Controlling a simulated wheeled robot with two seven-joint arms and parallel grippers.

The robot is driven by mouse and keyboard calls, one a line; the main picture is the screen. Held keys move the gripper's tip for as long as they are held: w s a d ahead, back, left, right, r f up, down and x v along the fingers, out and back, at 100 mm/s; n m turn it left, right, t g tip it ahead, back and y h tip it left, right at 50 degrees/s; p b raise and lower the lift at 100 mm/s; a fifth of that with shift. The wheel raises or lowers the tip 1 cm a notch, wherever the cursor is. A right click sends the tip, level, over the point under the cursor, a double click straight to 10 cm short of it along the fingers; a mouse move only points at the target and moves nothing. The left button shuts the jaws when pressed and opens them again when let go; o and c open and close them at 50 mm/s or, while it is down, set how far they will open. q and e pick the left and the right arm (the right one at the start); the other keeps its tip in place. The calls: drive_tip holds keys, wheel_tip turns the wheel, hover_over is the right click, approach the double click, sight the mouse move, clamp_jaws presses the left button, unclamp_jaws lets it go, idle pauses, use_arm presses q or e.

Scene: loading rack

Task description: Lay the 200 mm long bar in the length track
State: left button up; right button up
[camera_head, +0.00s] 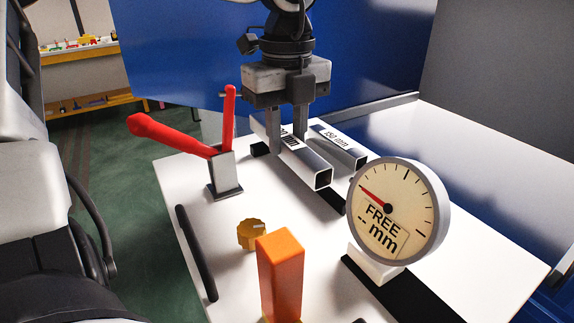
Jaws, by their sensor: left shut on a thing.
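My left gripper (301,132) comes down from the top, its fingers shut on a silver square-tube bar (301,165). This bar's label ends in "mm"; a finger hides most of its number. I cannot tell whether the bar rests on its support or is slightly raised. A second silver bar (341,148), marked "150 mm", lies beside it on the right. A dark strip (329,200) shows below the bars, and another dark strip (415,299) lies in front of the gauge. I cannot tell which of them is the length track. My right gripper is not in view.
A round gauge (396,205) reading "FREE -- mm" stands to the right. An orange block (280,277), yellow knob (251,234), black handle (196,252) and red-levered clamp (224,174) stand on the white table (212,226). Blue panels rise behind.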

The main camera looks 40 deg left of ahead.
sight(287, 138)
use_arm(q)
wheel_tip(287, 138, down, 4)
drive_tip(key=shift+r, duration=0.25)
wheel_tip(287, 138, down, 3)
drive_tip(key=shift+f, duration=0.1)
drive_tip(key=shift+f+b, duration=0.15)
drive_tip(key=shift+b, duration=0.25)
drive_tip(key=o, duration=1)
